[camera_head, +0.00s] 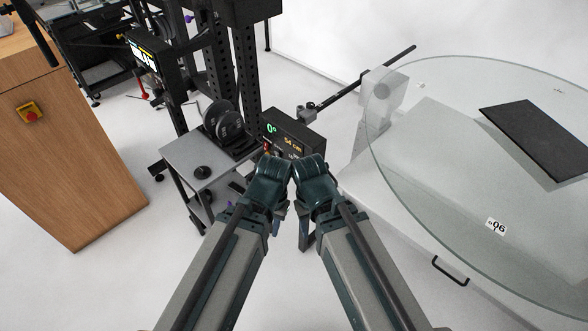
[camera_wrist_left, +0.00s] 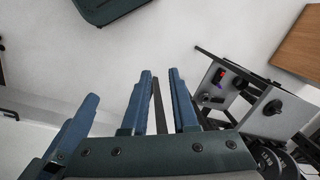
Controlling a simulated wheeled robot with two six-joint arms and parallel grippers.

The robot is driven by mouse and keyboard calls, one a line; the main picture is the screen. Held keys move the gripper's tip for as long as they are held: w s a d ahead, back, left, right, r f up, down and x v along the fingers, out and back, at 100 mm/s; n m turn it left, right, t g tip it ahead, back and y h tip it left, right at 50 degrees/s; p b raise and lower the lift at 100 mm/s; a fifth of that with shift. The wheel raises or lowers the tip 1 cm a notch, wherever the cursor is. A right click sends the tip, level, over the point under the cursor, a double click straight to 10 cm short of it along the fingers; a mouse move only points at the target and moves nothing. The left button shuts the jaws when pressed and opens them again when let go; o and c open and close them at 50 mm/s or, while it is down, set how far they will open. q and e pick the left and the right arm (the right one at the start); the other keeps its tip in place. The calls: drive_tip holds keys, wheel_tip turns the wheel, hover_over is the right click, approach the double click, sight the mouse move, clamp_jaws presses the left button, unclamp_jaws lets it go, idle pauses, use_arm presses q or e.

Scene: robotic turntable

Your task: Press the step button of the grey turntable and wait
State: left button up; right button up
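The turntable (camera_head: 455,175) has a large, pale, see-through round disc over a grey-white base, at the right of the head view. A black control box (camera_head: 293,135) stands left of it, showing a green "0°" and "54 cm". A small red part shows on its lower left face; my arms partly cover that face, and I cannot make out the step button. My left gripper (camera_head: 279,209) is in front of and below the box, empty. Its fingers stand apart in the wrist view (camera_wrist_left: 160,100). My right gripper (camera_head: 303,213) is close beside it; its opening is unclear.
A dark flat panel (camera_head: 537,138) lies on the disc. A grey stand (camera_head: 190,160) with a black knob and black round weights is left of the box. A wooden cabinet (camera_head: 75,160) with a red button is farther left. Open floor lies between cabinet and arms.

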use_arm(q)
clamp_jaws()
idle(1.3)
